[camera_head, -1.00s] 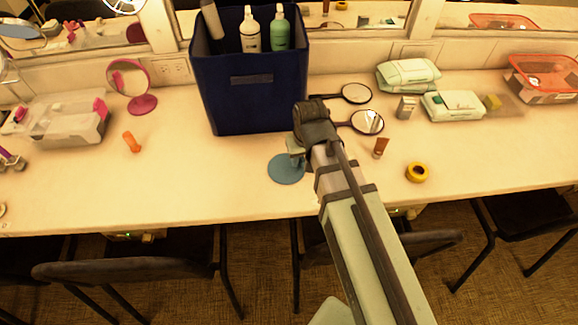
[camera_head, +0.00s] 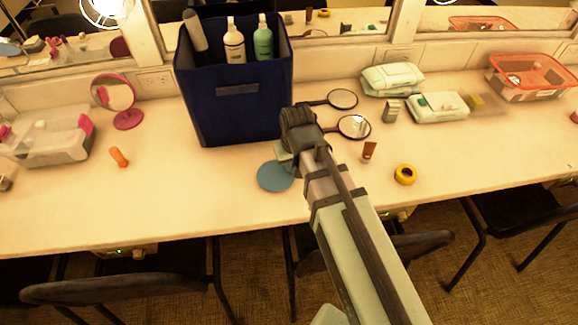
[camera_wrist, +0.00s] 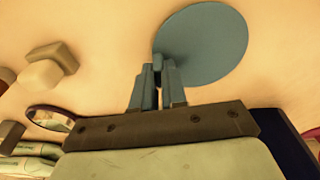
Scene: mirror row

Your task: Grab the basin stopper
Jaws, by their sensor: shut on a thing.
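The basin stopper (camera_head: 273,177) is a flat, round blue-grey disc on the pale counter, in front of the dark blue bin. It also shows in the wrist view (camera_wrist: 210,45), at the top, just beyond my fingers. My gripper (camera_wrist: 158,68) is shut on the stopper at its near left edge, with the fingers close together. The part between the fingertips is mostly hidden. In the head view my gripper (camera_head: 284,153) is over the stopper's upper right side, and my wrist hides part of it. I cannot tell whether the disc touches the counter.
The blue bin (camera_head: 240,112) with bottles stands close behind. Two dark hand mirrors (camera_head: 354,127) lie right of my wrist. A brown tube (camera_head: 369,151) and a yellow tape roll (camera_head: 405,174) are farther right. The counter left of the stopper is clear, up to an orange bottle (camera_head: 119,157).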

